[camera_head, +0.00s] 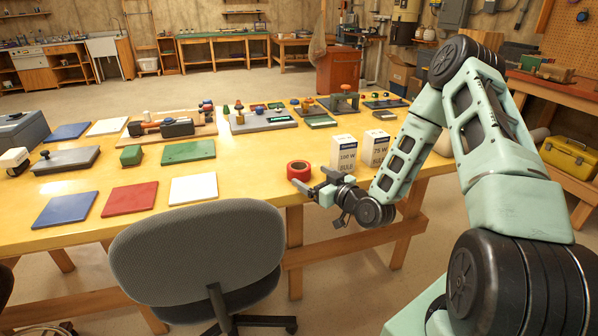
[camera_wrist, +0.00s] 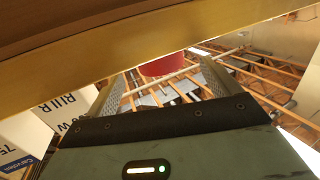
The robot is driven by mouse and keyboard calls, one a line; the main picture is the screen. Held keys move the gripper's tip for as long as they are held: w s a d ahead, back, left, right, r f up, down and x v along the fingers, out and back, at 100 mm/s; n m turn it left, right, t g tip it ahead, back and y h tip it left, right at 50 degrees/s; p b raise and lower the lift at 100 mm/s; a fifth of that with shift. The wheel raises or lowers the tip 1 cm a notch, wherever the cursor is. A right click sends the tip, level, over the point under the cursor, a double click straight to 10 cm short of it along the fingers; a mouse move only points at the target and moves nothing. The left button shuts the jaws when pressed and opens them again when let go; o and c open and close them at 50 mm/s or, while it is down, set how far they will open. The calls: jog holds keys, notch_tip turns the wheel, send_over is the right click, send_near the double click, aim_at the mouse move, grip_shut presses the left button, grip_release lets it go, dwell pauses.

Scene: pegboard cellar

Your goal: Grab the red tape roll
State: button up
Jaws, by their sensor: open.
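The red tape roll (camera_head: 299,171) lies on the yellow table (camera_head: 255,167) near its front edge, left of two white bulb boxes. My gripper (camera_head: 308,184) is open at the table's front edge, just in front of the roll and a little to its right. In the wrist view, part of the red roll (camera_wrist: 164,66) shows beyond and between the two spread fingers of my gripper (camera_wrist: 163,80). The rest of the roll is cut off by the table edge there. I see nothing held in the jaws.
The 100 W bulb box (camera_head: 343,153) and the 75 W bulb box (camera_head: 374,149) stand close to the right of my gripper. A white tile (camera_head: 193,188) lies to the left. A grey office chair (camera_head: 200,258) stands in front of the table.

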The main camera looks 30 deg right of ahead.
aim_at(307, 173)
jog(key=w, duration=0.1)
jog(key=w+p, duration=0.1)
jog(key=w, duration=0.3)
jog(key=shift+w+a, duration=0.15)
jog(key=shift+a, duration=0.15)
jog(key=c, duration=1.1)
